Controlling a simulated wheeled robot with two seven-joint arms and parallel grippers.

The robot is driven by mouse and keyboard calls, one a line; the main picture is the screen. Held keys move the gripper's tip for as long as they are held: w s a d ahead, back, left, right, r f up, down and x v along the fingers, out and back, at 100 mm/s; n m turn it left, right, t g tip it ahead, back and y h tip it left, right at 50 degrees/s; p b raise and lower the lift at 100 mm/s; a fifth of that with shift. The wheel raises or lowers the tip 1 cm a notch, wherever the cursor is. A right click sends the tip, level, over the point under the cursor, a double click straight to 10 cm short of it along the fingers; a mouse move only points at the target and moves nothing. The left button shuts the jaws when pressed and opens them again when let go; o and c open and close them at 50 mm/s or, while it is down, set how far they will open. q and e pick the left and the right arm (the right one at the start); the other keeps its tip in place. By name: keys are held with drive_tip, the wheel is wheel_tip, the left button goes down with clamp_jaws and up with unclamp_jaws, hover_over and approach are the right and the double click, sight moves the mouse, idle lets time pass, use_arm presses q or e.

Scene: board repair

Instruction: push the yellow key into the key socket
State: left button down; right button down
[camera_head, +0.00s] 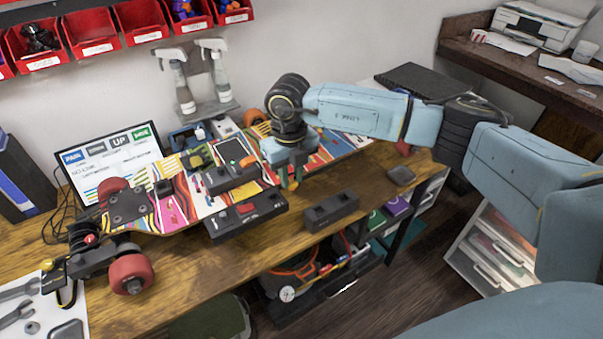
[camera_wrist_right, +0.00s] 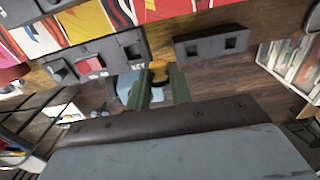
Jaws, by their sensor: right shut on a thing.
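My right gripper (camera_head: 289,178) reaches down over the front edge of the skateboard, just right of the black socket box. In the right wrist view its two green fingers (camera_wrist_right: 163,88) are shut on the yellow key (camera_wrist_right: 158,69). The yellow key (camera_head: 293,185) also shows as a small spot below the fingers in the head view. The key socket (camera_wrist_right: 133,50) is a square hole above a "KEY" label, at the right end of the black box (camera_head: 247,216) with a red switch. The key is apart from the socket, right of and below it in the wrist view. My left gripper is not in view.
The colourful skateboard (camera_head: 173,207) lies on the wooden bench (camera_head: 190,285). A separate dark two-hole block (camera_head: 331,208) sits right of the socket box, near the bench's front edge. A flat grey piece (camera_head: 400,175) lies further right. Spray bottles (camera_head: 180,88) stand behind.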

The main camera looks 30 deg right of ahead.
drive_tip(key=shift+w+a+b, duration=0.2)
drive_tip(key=shift+w+a, duration=0.15)
drive_tip(key=shift+a, duration=0.6)
drive_tip(key=shift+w+a+b, duration=0.2)
drive_tip(key=shift+w+a, duration=0.1)
drive_tip(key=shift+a, duration=0.7)
drive_tip(key=shift+r, duration=0.1)
drive_tip(key=shift+f+b, duration=1.05)
drive_tip(key=shift+f, duration=0.7)
idle(1.6)
drive_tip(key=c, duration=0.9)
unclamp_jaws()
drive_tip(key=shift+r, duration=0.25)
drive_tip(key=shift+r+p, duration=1.1)
drive_tip(key=shift+r, duration=0.15)
